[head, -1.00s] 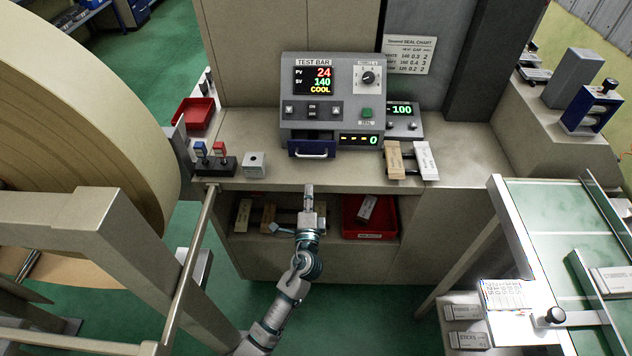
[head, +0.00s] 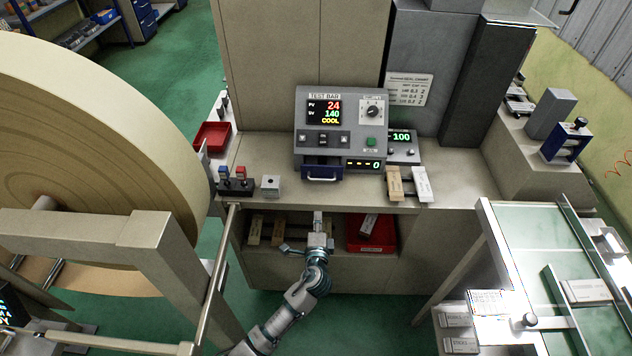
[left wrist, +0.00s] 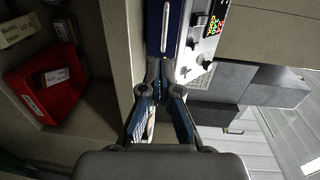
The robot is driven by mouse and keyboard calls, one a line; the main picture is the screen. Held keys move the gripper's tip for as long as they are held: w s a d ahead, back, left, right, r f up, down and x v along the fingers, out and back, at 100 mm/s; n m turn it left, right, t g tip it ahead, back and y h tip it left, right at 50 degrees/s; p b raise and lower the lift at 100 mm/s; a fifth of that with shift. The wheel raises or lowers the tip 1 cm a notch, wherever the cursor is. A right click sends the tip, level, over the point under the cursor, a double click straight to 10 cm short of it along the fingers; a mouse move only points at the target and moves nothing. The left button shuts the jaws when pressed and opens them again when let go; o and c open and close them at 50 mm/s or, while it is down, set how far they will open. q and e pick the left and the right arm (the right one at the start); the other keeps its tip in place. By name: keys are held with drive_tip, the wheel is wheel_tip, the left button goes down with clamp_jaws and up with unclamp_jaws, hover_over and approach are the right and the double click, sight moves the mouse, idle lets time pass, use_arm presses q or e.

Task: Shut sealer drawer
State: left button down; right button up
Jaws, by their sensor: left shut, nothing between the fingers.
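The sealer (head: 338,128) is a grey box marked TEST BAR on the counter. Its drawer (head: 322,173) has a dark blue front with a pale bar handle and stands out from the box, with a dark gap above the front. My left gripper (head: 318,216) is shut and empty, in front of the counter edge and below the drawer in the head view, apart from it. In the left wrist view the closed fingertips (left wrist: 167,72) lie close to the blue drawer front (left wrist: 166,45) in the picture; I cannot tell if they touch. My right gripper is not in view.
A red bin (head: 371,234) and wooden blocks lie on the shelf under the counter (head: 450,185). A switch box (head: 236,186), a small grey block (head: 270,185) and two bars (head: 408,184) flank the sealer. A large roll (head: 80,150) stands left, a green-topped table (head: 530,240) right.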

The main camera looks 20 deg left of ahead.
use_arm(q)
drive_tip(key=d, duration=0.1)
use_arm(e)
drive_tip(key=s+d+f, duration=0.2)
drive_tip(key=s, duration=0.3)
use_arm(q)
approach(321, 179)
drive_tip(key=shift+g, duration=0.4)
drive_tip(key=x, duration=0.6)
drive_tip(key=shift+f, duration=0.4)
drive_tip(key=shift+w+d+r, duration=0.1)
drive_tip(key=shift+w, duration=0.1)
drive_tip(key=shift+w+d+r, duration=0.15)
drive_tip(key=shift+w+d, duration=0.05)
drive_tip(key=shift+d, duration=0.25)
drive_tip(key=shift+w+a, duration=0.15)
drive_tip(key=shift+a, duration=0.45)
drive_tip(key=b+x, duration=0.2)
drive_tip(key=x, duration=0.1)
drive_tip(key=shift+w+a, duration=0.1)
drive_tip(key=shift+w, duration=0.25)
drive_tip(key=shift+w+b, duration=0.1)
drive_tip(key=shift+b, duration=0.2)
drive_tip(key=shift+d+r, duration=0.25)
drive_tip(key=shift+d, duration=0.05)
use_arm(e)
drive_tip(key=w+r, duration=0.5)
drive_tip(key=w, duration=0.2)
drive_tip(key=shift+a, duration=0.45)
